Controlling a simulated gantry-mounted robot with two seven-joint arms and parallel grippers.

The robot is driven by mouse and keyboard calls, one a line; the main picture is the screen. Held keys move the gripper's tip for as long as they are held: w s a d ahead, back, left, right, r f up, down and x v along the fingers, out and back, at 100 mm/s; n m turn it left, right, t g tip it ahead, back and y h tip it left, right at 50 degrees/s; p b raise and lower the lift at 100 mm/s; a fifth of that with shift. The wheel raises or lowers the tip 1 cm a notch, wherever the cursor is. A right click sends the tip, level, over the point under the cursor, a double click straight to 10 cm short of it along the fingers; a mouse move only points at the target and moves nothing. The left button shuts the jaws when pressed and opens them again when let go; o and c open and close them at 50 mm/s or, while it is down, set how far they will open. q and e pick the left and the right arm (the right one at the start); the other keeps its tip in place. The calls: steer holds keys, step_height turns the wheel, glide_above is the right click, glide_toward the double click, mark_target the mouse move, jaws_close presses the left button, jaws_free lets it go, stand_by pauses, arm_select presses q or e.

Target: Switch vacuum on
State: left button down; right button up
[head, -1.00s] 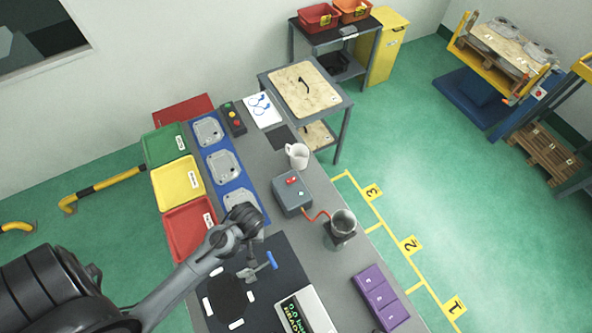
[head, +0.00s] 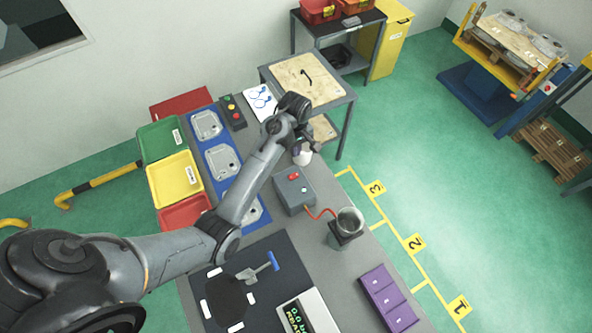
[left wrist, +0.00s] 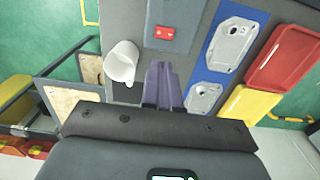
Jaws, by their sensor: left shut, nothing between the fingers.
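The vacuum unit is a grey box (head: 296,198) on the bench with a red switch (head: 293,176) on top. A red hose (head: 322,214) joins it to a glass vessel (head: 349,220). In the left wrist view the box (left wrist: 187,18) and its red switch (left wrist: 166,32) lie beyond the fingertips. My left gripper (head: 310,146) is above the bench behind the box and partly covers the white mug (head: 303,158). Its fingers (left wrist: 162,68) are shut with nothing between them, apart from the switch. My right gripper is not in view.
The mug (left wrist: 121,62) stands close beside my left fingers. A blue strip (head: 217,138) with grey castings, and green, yellow and red trays (head: 160,141), lie to the left. A purple block (head: 387,299), scale (head: 305,315) and scoop (head: 262,268) are nearer.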

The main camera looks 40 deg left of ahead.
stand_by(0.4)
arm_select(q)
steer(key=p, duration=0.2)
glide_above(296, 174)
step_height(296, 174, down, 12)
steer(key=shift+s+f, duration=0.1)
steer(key=shift+f, duration=0.85)
steer(key=shift+d+f+g+b, duration=0.1)
steer(key=shift+f+g+b, duration=0.25)
steer(key=shift+b, duration=0.3)
steer(key=shift+w+r, duration=0.1)
steer(key=shift+w, duration=0.1)
steer(key=shift+s, duration=0.1)
